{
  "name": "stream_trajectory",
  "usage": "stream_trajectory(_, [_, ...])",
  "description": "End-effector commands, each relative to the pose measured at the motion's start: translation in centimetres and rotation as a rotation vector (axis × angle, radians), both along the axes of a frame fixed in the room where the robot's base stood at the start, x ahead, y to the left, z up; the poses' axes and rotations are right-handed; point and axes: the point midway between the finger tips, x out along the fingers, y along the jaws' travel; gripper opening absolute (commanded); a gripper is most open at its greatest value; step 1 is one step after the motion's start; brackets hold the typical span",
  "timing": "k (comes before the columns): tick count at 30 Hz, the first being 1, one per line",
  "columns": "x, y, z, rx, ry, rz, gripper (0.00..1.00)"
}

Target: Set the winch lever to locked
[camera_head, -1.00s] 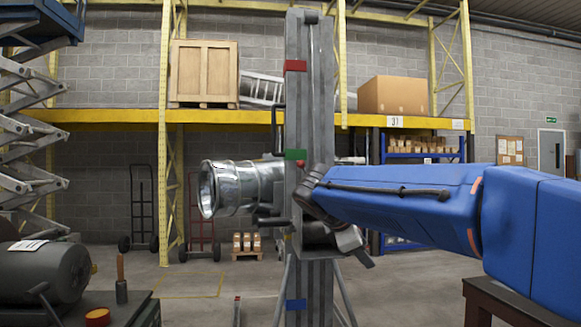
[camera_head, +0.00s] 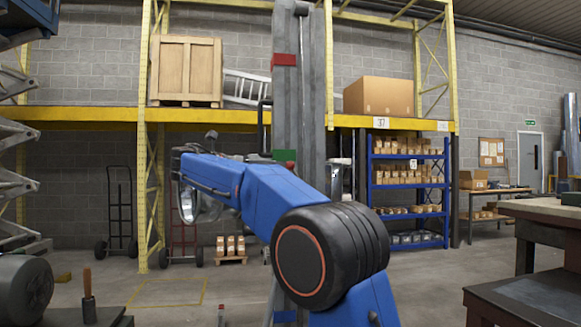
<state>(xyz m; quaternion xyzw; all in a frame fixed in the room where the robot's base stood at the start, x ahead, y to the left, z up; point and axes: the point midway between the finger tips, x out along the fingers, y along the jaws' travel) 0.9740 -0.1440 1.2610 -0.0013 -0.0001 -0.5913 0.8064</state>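The grey winch mast (camera_head: 313,110) stands upright in the middle, with a red band (camera_head: 284,60) high up and a green band (camera_head: 285,155) lower down. My blue arm crosses in front of its lower part. I cannot make out the winch lever; the arm covers that area. The shiny metal duct (camera_head: 187,203) shows only in part, below and behind the far end of my arm. My gripper (camera_head: 186,152) is at the arm's far left end, left of the mast. Its fingers are not clear, so I cannot tell whether it is open.
Yellow racking (camera_head: 235,115) holds a wooden crate (camera_head: 186,70) and a cardboard box (camera_head: 378,96). A dark motor (camera_head: 25,288) lies at the lower left. A dark bench (camera_head: 535,300) stands at the lower right. Floor is clear right of the mast.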

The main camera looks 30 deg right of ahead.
Motion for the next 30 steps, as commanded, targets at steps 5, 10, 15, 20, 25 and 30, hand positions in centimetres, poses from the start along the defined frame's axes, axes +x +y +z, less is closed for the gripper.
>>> stream_trajectory(5, [0.5, -1.8, 0.0, 0.0, 0.0, -0.002, 0.45])
stream_trajectory(10, [1.3, -4.6, 0.0, 0.001, -0.001, -0.004, 0.45])
stream_trajectory(15, [2.2, -7.5, -0.1, 0.001, -0.001, -0.003, 0.45])
stream_trajectory(20, [3.1, -10.1, -0.1, 0.001, -0.001, -0.002, 0.45])
stream_trajectory(25, [3.9, -12.9, -0.1, 0.002, 0.0, -0.003, 0.45])
stream_trajectory(30, [4.7, -15.1, -0.1, 0.002, 0.0, -0.002, 0.45])
